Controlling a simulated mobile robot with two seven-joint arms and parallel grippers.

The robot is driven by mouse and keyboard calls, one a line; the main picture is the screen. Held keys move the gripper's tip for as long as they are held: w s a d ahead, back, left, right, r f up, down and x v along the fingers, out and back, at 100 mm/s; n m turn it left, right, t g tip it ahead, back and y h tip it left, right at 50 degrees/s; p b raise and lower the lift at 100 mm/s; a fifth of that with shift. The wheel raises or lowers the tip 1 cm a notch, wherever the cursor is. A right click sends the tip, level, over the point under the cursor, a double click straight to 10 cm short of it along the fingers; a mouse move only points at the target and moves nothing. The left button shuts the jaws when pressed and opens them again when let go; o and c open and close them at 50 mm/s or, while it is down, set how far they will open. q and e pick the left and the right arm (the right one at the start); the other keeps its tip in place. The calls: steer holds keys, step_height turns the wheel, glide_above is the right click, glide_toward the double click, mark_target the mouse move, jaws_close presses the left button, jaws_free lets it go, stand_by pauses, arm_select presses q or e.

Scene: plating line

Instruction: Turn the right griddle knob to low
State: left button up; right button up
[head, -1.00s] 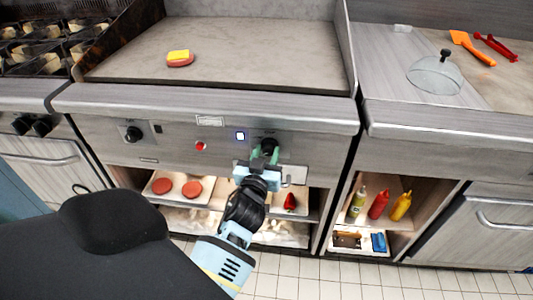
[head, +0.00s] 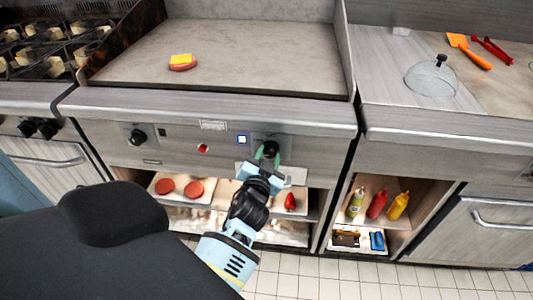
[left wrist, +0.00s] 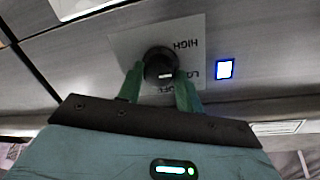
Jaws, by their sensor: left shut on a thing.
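The right griddle knob (head: 270,148) is a black round knob on the griddle's front panel. In the left wrist view the knob (left wrist: 160,66) sits on a pale plate (left wrist: 120,48) with the word HIGH and other lettering partly hidden by a finger. The knob's white mark points toward the partly hidden lettering at its lower right. My left gripper (head: 266,158) has its green fingers on both sides of the knob and is shut on it; the fingers also show in the left wrist view (left wrist: 158,88). My right gripper is not in view.
A lit blue-white square (head: 242,140) and a red light (head: 203,148) are left of the knob. Another black knob (head: 137,137) is farther left. A patty with cheese (head: 182,62) lies on the griddle (head: 240,60). Below are shelves with patties and bottles (head: 377,204).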

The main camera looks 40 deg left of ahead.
arm_select(q)
steer(key=m, duration=0.2)
steer(key=shift+w+d+r+m+p, duration=0.1)
steer(key=shift+d+r+m+p, duration=0.1)
steer(key=shift+m+p, duration=0.15)
steer(key=shift+f+m+g+p, duration=0.15)
steer(key=shift+m+g+p, duration=0.25)
steer(key=shift+m, duration=0.95)
steer(key=o, duration=0.9)
steer(key=shift+f, duration=0.1)
